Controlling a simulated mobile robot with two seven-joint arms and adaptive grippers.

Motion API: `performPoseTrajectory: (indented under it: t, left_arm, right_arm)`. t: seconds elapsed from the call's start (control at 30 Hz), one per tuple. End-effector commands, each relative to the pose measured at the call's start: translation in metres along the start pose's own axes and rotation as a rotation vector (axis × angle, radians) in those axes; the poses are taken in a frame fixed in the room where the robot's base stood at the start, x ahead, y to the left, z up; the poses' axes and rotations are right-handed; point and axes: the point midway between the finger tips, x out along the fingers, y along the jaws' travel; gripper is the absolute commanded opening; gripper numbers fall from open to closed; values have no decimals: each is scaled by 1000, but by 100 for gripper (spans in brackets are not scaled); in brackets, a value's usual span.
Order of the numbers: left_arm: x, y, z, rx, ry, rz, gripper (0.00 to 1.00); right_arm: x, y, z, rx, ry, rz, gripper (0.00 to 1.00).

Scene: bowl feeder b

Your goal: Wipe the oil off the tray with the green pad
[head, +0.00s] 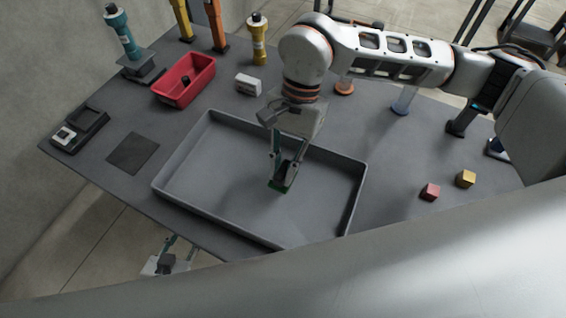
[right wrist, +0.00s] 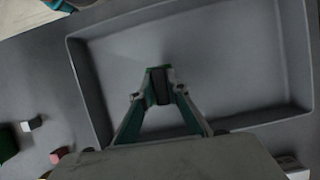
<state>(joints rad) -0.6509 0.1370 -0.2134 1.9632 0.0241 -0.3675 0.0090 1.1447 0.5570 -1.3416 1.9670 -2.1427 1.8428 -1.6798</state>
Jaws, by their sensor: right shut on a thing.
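The grey tray (head: 178,157) is a wide, shallow, rectangular tray on the table; its rim also shows in the right wrist view (right wrist: 90,85). My right gripper (head: 285,176) reaches down into the tray near its middle and is shut on the green pad (head: 279,187). The pad is small and mostly covered by the fingers. It appears at or just above the tray floor; contact cannot be told. In the right wrist view, the fingertips (right wrist: 158,85) meet around the pad. No distinct oil patch can be made out. My left gripper (head: 172,262) is low, beyond the table's front edge; its opening is unclear.
A red bin (head: 184,80) and a white block (head: 248,84) stand behind the tray. A dark square mat (head: 133,153) and a small device (head: 80,130) lie left. A red cube (head: 430,192) and a yellow cube (head: 465,179) sit right. Several coloured posts line the back.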

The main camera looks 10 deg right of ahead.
Motion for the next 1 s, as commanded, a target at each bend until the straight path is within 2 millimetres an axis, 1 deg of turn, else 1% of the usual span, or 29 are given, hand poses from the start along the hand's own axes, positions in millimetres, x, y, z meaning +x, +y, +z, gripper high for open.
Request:
performPoseTrajectory:
  t: [0.03, 0.1, 0.3, 1.0]
  left_arm:
    - [-2, -1, -3, 1, 1, -1, 35]
    - [-3, -2, -5, 1, 2, -1, 35]
    - [-4, -2, -8, 2, 3, -2, 35]
    - [-3, -3, -7, 5, 1, -2, 35]
  right_arm:
    - [-6, -1, 3, 0, 1, -2, 0]
    - [-11, -2, 7, 3, 1, -3, 0]
    - [-21, -4, 13, 9, 0, -4, 0]
    - [-22, -6, 11, 19, 0, -8, 0]
